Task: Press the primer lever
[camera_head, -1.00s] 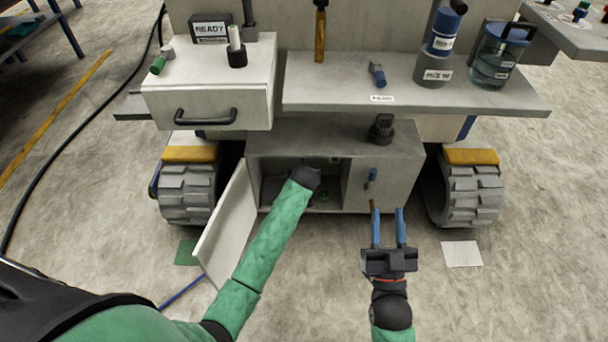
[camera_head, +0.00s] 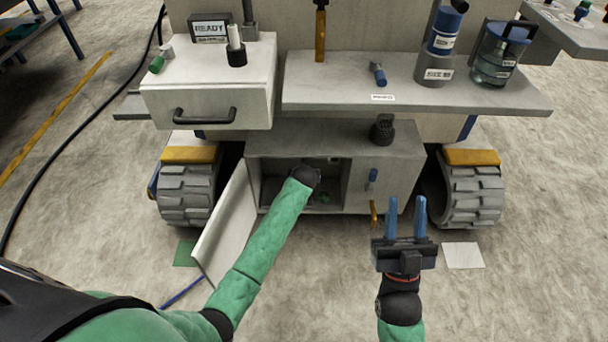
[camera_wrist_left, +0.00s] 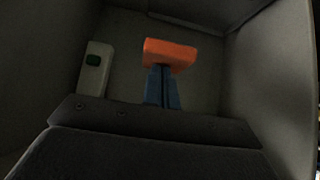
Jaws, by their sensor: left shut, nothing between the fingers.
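In the left wrist view an orange bar (camera_wrist_left: 170,54), which looks like the primer lever's handle, stands inside a dark grey compartment. My left gripper (camera_wrist_left: 161,72) is shut and empty, its blue fingertips right at the bar's lower edge. I cannot tell whether they touch it. In the head view my left forearm reaches into the open lower cabinet (camera_head: 400,150), and the left fingers are hidden inside. My right gripper (camera_head: 406,204) is open and empty, in front of the cabinet's right side.
A pale box with a green button (camera_wrist_left: 95,70) stands left of the bar. The white cabinet door (camera_head: 228,225) hangs open left of my forearm. A blue knob (camera_head: 373,174) and a yellow piece (camera_head: 374,211) are at the cabinet front. Treaded wheels (camera_head: 472,195) flank it.

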